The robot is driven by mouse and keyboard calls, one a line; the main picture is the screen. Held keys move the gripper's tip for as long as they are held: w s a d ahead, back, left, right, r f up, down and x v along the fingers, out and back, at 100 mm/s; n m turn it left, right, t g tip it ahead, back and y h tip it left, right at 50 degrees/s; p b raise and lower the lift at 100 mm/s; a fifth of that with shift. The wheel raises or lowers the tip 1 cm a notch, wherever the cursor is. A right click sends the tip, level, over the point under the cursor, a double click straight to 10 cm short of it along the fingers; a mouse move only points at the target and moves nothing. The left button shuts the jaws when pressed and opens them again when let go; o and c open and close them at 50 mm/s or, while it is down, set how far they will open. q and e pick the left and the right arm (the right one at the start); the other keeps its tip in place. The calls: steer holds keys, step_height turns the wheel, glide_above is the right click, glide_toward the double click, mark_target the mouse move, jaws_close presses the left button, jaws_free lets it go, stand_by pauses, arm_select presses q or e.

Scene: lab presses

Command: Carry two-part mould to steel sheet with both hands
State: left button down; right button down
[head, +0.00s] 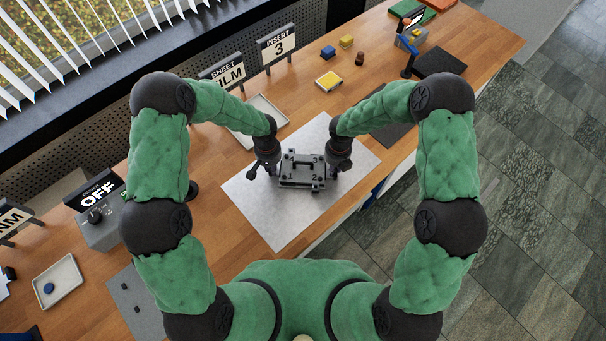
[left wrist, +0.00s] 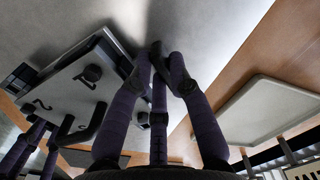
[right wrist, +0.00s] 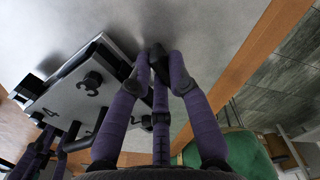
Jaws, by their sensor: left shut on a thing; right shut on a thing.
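The two-part mould (head: 301,170) is a grey metal block with a dark handle and small knobs on top. It is on or just above the light grey steel sheet (head: 268,215); I cannot tell if it touches. My left gripper (head: 268,168) is at its left side and my right gripper (head: 338,166) at its right side, both shut on it. In the left wrist view the mould (left wrist: 62,100) lies left of the closed fingers. The right wrist view shows the mould (right wrist: 75,100) likewise. The exact grip points are hidden.
A pale tray (head: 262,112) lies behind the sheet, near the film and insert 3 signs (head: 277,45). A dark mat (head: 392,130) is at the right. A grey switch box (head: 98,228) marked OFF stands left. The sheet's front part is bare.

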arm_select(q)
steer(key=shift+f+b, duration=0.3)
steer(key=shift+f, duration=0.05)
arm_select(e)
steer(key=shift+f, duration=0.4)
arm_select(q)
steer(key=c, duration=1.5)
jaws_free()
steer(key=shift+f, duration=0.15)
arm_select(e)
steer(key=c, duration=1.5)
jaws_free()
steer(key=shift+f, duration=0.1)
arm_select(q)
steer(key=o, duration=0.3)
arm_select(e)
steer(key=o, duration=0.3)
arm_select(q)
steer(key=shift+o, duration=0.2)
arm_select(e)
steer(key=shift+o, duration=0.2)
steer(key=shift+r, duration=0.5)
arm_select(q)
step_height(320, 180, up, 12)
arm_select(e)
step_height(320, 180, up, 11)
